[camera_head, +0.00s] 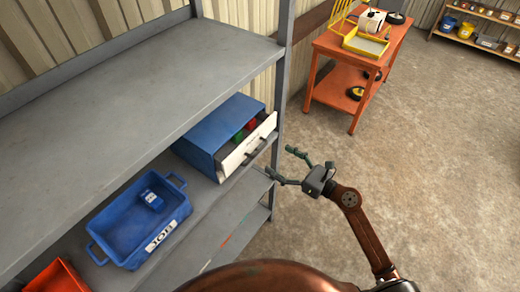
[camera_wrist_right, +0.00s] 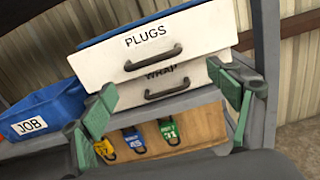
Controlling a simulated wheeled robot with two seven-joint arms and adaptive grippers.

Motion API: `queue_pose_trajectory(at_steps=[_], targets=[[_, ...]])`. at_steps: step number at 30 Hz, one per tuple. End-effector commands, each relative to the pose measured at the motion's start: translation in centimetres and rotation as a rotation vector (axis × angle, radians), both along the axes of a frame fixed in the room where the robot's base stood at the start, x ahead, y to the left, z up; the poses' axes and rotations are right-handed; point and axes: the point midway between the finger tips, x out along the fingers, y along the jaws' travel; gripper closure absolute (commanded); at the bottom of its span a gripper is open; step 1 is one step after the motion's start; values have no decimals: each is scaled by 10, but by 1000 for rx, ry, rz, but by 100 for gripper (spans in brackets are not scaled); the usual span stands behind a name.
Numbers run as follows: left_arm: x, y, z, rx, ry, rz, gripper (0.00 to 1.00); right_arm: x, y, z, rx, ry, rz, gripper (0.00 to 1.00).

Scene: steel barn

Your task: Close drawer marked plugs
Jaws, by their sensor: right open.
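A blue drawer cabinet (camera_head: 205,132) stands on the middle shelf of the grey rack. Its white-fronted PLUGS drawer (camera_wrist_right: 165,38) is pulled out, with red and green items showing inside in the head view. The drawer's dark handle (camera_wrist_right: 153,58) faces me. The lower WRAP drawer (camera_wrist_right: 190,82) is right below, partly covered by the upper front. My right gripper (camera_head: 280,161) is open and empty, in front of the cabinet and apart from it. In the right wrist view, its green fingers frame the drawer fronts. My left gripper is not in view.
A blue JOB bin (camera_head: 103,247) with a blue item inside stands left of the cabinet. The upper shelf (camera_head: 130,110) lies over it, and a rack post (camera_head: 279,100) stands at the right. Several coloured padlocks hang below. An orange cart (camera_head: 330,50) is farther back; floor is free right.

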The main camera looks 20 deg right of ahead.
Motion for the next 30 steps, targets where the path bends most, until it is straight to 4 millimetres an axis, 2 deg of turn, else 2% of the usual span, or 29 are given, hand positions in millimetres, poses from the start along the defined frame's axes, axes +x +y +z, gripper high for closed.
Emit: queue_pose_trajectory(at_steps=[2, 5, 9, 18, 30], targets=[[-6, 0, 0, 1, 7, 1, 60, -3, 8, 8, -49, -35, 16, 18], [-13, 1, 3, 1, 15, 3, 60, 3, 15, 12, -66, -48, 21, 18], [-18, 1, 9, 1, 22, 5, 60, 20, 28, 12, -61, -45, 20, 18], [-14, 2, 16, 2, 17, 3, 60, 51, 51, 11, -60, -44, 17, 18], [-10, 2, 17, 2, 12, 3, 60, 56, 55, 9, -60, -42, 17, 20]])
